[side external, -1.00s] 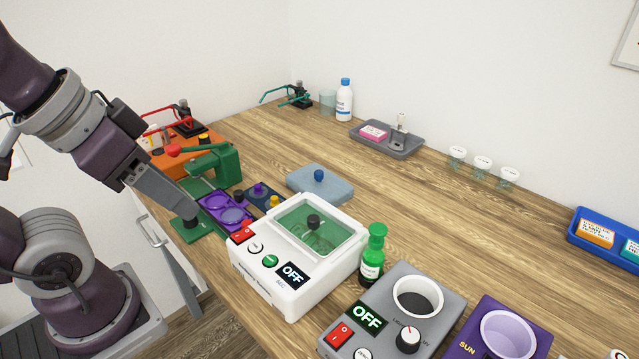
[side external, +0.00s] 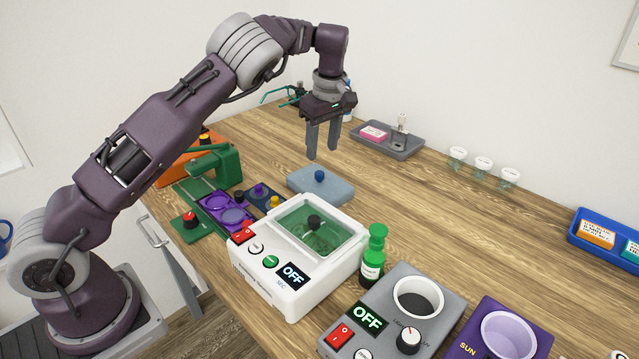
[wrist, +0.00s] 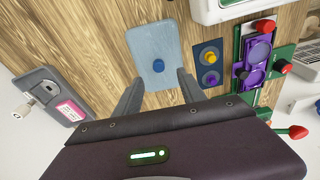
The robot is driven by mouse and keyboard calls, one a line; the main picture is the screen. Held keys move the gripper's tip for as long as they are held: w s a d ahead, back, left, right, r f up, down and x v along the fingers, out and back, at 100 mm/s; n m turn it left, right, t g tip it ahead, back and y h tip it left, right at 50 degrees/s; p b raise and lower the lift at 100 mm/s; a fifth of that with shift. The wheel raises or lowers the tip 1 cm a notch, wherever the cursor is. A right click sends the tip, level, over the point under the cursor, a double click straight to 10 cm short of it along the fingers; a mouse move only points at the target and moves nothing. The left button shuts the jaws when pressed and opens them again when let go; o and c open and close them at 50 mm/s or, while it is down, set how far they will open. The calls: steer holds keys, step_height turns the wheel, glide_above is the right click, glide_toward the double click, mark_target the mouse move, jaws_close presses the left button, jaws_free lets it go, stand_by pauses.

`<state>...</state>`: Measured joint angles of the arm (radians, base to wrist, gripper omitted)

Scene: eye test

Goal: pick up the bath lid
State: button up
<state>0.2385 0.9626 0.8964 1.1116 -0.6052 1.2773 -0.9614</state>
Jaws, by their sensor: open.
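A pale blue-grey flat lid with a blue knob (side external: 338,188) lies on the table behind the white bath (side external: 262,272); I take it as the bath lid. The lid also shows in the wrist view (wrist: 143,45), its knob (wrist: 158,66) near the gap between my fingers. My gripper (side external: 322,154) is open and empty, pointing down above the lid and apart from it. Its fingers also show in the wrist view (wrist: 160,77).
A dark blue plate with yellow and purple knobs (wrist: 202,68) and a purple two-well holder (side external: 213,201) lie left of the lid. A green press (side external: 222,165) stands beyond. A green bottle (side external: 372,270) stands beside the bath. A grey tray (side external: 398,151) lies behind. Table right of the lid is clear.

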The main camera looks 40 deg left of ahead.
mark_target(320, 173)
steer(key=f, duration=0.2)
steer(key=a+f, duration=0.1)
steer(key=f, duration=0.4)
steer(key=shift+w+a+f, duration=0.15)
steer(key=shift+w+f, duration=0.1)
steer(key=shift+f, duration=0.1)
jaws_close()
